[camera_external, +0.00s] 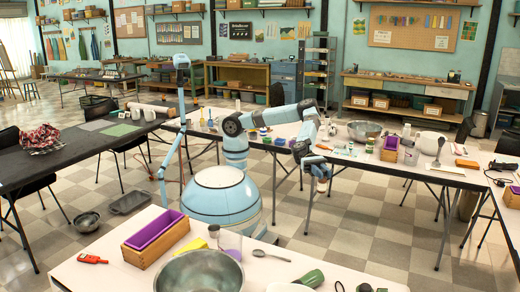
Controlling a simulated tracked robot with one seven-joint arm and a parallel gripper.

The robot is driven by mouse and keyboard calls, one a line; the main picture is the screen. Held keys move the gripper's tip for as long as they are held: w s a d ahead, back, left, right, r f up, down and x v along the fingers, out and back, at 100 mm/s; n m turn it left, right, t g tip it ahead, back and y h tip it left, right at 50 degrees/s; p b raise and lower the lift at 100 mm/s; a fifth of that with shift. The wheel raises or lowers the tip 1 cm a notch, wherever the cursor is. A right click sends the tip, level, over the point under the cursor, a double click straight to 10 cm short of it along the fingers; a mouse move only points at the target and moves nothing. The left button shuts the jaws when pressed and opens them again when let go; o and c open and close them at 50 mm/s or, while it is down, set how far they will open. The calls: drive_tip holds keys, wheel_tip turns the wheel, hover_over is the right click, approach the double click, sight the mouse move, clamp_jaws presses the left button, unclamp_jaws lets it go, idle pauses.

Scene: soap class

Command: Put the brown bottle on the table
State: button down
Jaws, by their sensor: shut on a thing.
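My gripper (320,173) points down at the end of my bent arm, in front of the long white table (345,160). It is shut on a small brown and pale thing (321,186), which seems to be the brown bottle and is partly hidden by the fingers. The held thing hangs upright, apart from any surface, with floor behind it. The table's front edge lies just behind and above it in the picture.
Small jars (280,141), a metal bowl (364,131), a purple-lined box (389,148) and a white bowl (430,142) stand on the long table. A near table (100,275) holds a large metal bowl (199,272) and a wooden box (155,239).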

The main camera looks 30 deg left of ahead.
drive_tip(key=s+a+f+m+g+y, duration=0.1)
drive_tip(key=s+a+m+g+y, duration=0.3)
drive_tip(key=s+a, duration=1.8)
wheel_tip(320, 180, down, 11)
drive_tip(key=s+d, duration=0.2)
drive_tip(key=d, duration=0.1)
drive_tip(key=shift+t+y, duration=0.4)
drive_tip(key=shift+s+d+f, duration=1.4)
drive_tip(key=shift+s+f, duration=0.25)
drive_tip(key=shift+f, duration=0.45)
drive_tip(key=shift+s+d+f, duration=1.45)
drive_tip(key=shift+s+f, duration=0.2)
drive_tip(key=shift+f, duration=0.5)
drive_tip(key=shift+s+d+f, duration=1.4)
drive_tip(key=shift+s+f, duration=0.25)
drive_tip(key=shift+f, duration=0.45)
drive_tip(key=c, duration=0.9)
unclamp_jaws()
drive_tip(key=shift+c, duration=0.2)
